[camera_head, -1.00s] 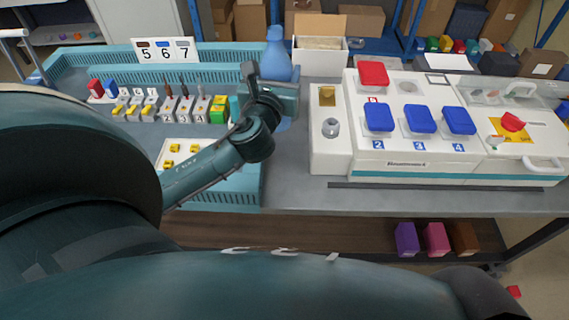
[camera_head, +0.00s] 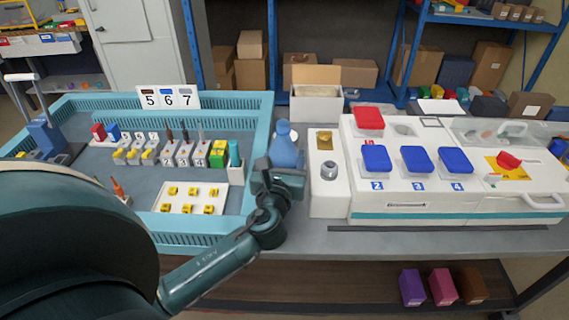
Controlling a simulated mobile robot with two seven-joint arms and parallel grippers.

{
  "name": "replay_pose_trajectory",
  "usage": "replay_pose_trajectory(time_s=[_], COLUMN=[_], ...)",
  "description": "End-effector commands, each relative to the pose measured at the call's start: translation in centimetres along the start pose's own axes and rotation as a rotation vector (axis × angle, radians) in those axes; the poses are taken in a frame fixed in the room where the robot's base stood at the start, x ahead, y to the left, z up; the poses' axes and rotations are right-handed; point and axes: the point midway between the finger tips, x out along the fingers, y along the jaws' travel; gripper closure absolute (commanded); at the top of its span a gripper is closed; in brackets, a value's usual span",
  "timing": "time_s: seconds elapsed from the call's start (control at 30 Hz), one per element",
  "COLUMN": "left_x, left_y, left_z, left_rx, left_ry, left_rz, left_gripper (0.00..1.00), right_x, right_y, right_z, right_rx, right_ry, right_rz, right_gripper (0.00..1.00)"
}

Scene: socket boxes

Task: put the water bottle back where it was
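The blue water bottle (camera_head: 285,152) is upright in the gap between the teal tray and the white panel. My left gripper (camera_head: 285,180) is around its lower body, and the two have moved together. The fingers and the bottle's base are mostly hidden by the gripper itself, so I cannot tell whether the base touches the table. My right gripper is not in view.
The teal tray (camera_head: 262,125) with sockets and tools lies left of the bottle. The white panel (camera_head: 440,207) with blue and red covers is close on its right. An open white box (camera_head: 317,107) stands behind. Bare grey table (camera_head: 310,240) shows in front.

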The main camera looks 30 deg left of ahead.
Motion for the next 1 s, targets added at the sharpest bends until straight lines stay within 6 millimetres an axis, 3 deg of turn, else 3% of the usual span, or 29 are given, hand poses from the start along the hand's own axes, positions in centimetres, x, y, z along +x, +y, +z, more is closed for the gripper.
replay_pose_trajectory(time_s=[0.07,0.43,0.47,0.5,0.7,1.0], left_x=[0.00,0.01,0.00,0.00,-0.01,0.00], left_y=[-0.04,-0.03,-0.03,-0.03,-0.03,-0.02], left_z=[-0.85,-1.16,-1.18,-1.15,-1.15,-0.72], left_rx=[0.000,-0.001,-0.001,-0.001,-0.001,-0.001], left_ry=[-0.001,-0.002,0.000,0.000,0.000,-0.001], left_rz=[-0.001,-0.002,-0.002,-0.002,-0.001,-0.001], left_gripper=[0.76,0.76,0.43,0.39,0.23,0.22], right_x=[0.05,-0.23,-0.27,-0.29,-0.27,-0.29], right_y=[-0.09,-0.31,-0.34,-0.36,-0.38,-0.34], right_z=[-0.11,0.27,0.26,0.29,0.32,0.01], right_rx=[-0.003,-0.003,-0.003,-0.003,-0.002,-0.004], right_ry=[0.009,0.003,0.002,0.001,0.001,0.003], right_rz=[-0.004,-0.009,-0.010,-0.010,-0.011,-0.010], right_gripper=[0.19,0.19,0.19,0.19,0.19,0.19])
